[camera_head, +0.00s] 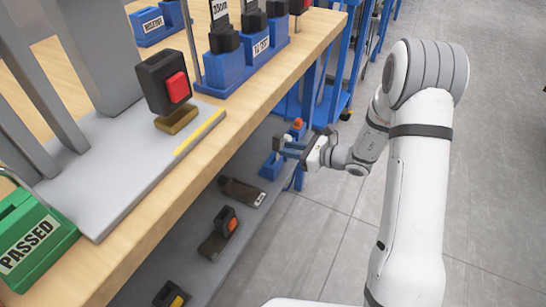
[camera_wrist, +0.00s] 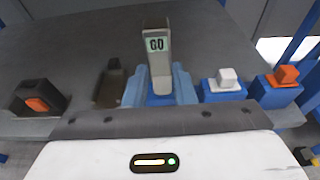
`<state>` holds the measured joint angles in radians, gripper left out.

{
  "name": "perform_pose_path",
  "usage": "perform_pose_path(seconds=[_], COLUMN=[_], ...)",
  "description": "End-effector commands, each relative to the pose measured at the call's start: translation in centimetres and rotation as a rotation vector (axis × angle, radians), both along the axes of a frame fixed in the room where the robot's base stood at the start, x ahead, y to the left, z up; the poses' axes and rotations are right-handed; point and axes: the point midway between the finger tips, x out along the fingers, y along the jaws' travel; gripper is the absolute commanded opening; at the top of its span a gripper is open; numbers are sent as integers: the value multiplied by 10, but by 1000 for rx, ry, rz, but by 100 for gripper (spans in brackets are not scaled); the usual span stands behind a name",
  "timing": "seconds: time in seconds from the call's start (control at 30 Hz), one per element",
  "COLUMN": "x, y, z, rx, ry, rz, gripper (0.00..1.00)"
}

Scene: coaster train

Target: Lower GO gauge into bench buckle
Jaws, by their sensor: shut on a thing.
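The GO gauge (camera_wrist: 158,60) is a grey upright bar with a pale "GO" label. In the wrist view my gripper (camera_wrist: 160,90) is shut on it, with a light blue finger on each side. A blue block shows below the gauge; I cannot tell whether the gauge is still seated in it. In the head view my gripper (camera_head: 284,148) is low, beside the lower shelf, and the gauge cannot be made out. The bench buckle (camera_head: 165,82), black with a red button, stands above the grey plate on the bench, up and left of my gripper.
On the lower shelf (camera_head: 190,270) lie a buckle with an orange button (camera_head: 228,226) and a dark slotted part (camera_head: 242,191). A green PASSED box (camera_head: 32,240) stands on the wooden bench (camera_head: 120,262).

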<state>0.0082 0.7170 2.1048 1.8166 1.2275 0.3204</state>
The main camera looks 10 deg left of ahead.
Motion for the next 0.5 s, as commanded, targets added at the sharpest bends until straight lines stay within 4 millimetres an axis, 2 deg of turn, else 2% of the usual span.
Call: perform_pose_path(seconds=[0.5], x=[-10], y=[-29], z=[1], rx=[0], ry=[-2], rz=[-2], gripper=[0])
